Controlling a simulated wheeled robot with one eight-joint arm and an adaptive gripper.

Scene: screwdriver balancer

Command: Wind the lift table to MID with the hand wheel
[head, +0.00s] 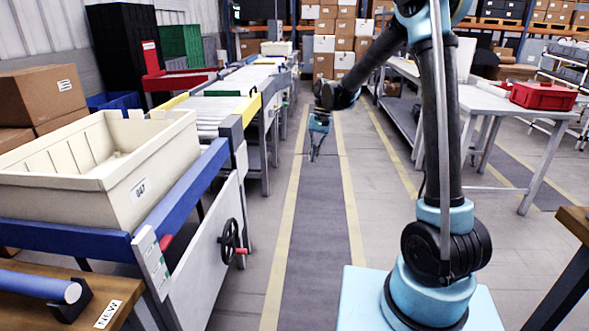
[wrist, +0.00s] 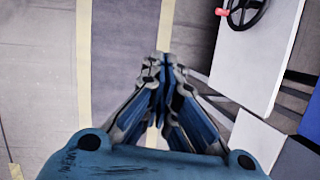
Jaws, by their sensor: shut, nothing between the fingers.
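The black hand wheel (head: 230,241) with a red knob (head: 242,251) sits on the pale side panel of the lift table (head: 205,171), whose blue frame carries a cream bin. A white label strip (head: 151,262) stands at the table's near corner, its marks too small to read. A red piece (head: 166,242) shows beside its upper part. My gripper (head: 313,158) hangs over the aisle, right of and beyond the wheel, apart from it. In the wrist view, the fingers (wrist: 160,62) are together and empty, and the wheel (wrist: 250,8) is partly cut off at the top right, with its red knob (wrist: 221,12).
The cream bin (head: 135,190) marked 047 rests on the lift table. A roller conveyor (head: 215,108) runs beyond it. A wooden bench (head: 30,300) is at the near left. The aisle floor (head: 318,230) is clear. Grey tables (head: 490,100) stand at the right.

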